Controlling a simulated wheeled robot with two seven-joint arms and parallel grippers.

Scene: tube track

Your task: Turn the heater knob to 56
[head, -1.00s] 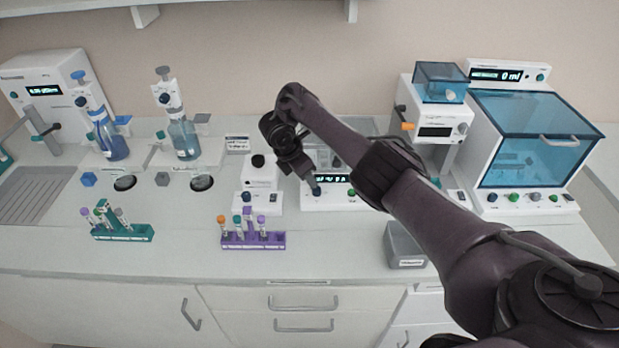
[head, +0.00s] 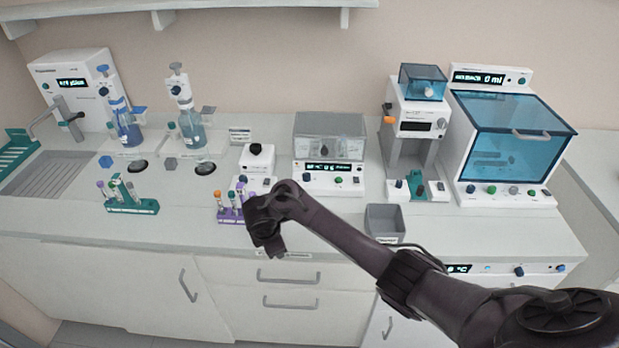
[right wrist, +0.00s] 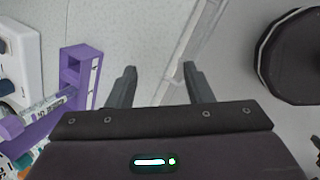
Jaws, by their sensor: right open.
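A white unit under the right end of the counter has a small display (head: 459,269) that seems to end in °C; its number is too small to read. A dark blue knob (head: 519,271) sits to the right of that display. My arm covers much of this unit, and I cannot tell for sure that it is the heater. My right gripper (head: 275,250) is over the counter's front edge, beside the purple tube rack (head: 232,215) and well left of the knob. In the right wrist view its two fingers (right wrist: 157,78) are apart with nothing between them. My left gripper is not in view.
A teal tube rack (head: 132,207) stands at the left. A grey bin (head: 385,221) stands near the front edge. A clear-lidded device (head: 330,165) and a blue-windowed cabinet (head: 510,140) stand behind.

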